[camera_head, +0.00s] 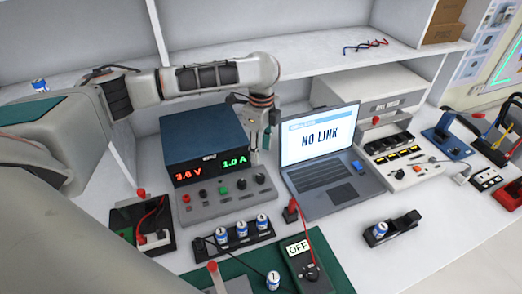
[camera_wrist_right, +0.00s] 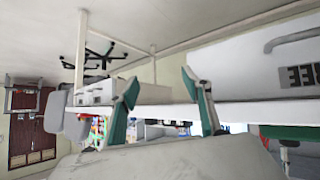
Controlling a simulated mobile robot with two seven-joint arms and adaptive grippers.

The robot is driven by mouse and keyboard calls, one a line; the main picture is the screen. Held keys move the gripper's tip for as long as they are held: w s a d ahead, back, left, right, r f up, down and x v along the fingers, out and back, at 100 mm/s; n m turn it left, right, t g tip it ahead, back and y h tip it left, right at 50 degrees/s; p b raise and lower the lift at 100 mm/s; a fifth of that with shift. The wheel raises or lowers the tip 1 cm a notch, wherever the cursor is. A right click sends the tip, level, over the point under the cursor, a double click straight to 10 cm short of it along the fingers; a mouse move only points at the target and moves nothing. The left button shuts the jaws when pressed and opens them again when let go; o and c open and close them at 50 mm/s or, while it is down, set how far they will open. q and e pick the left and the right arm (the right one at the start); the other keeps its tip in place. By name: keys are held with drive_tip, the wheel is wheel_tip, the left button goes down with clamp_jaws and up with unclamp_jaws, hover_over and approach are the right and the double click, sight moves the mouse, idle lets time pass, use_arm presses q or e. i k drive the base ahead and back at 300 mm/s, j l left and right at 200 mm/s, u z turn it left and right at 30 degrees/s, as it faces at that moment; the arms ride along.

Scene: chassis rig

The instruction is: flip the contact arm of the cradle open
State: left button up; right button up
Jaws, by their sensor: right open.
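I cannot tell for sure which fixture is the cradle. A black holder (camera_head: 392,229) with a blue-white cell in its near end lies on the right front of the bench. A grey block with a red-tipped upright lever (camera_head: 213,268) is at the bottom edge, partly cut off. My left gripper (camera_head: 257,150) points down in front of the blue power supply's right side, well apart from both; its fingers are too small to read. My right gripper (camera_wrist_right: 164,100) is open and empty in the right wrist view, with no cradle visible there.
The blue power supply (camera_head: 207,142) and laptop (camera_head: 328,165) stand behind a rack of cells (camera_head: 232,238). A green mat (camera_head: 325,255) carries a meter (camera_head: 309,268). A charger (camera_head: 405,160) and blue fixture (camera_head: 446,140) are at right. White bench is bare around the black holder.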

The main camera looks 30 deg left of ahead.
sight(142, 197)
drive_tip(key=k+l, duration=0.5)
drive_tip(key=k, duration=0.15)
drive_tip(key=k+l, duration=0.5)
drive_tip(key=k, duration=0.2)
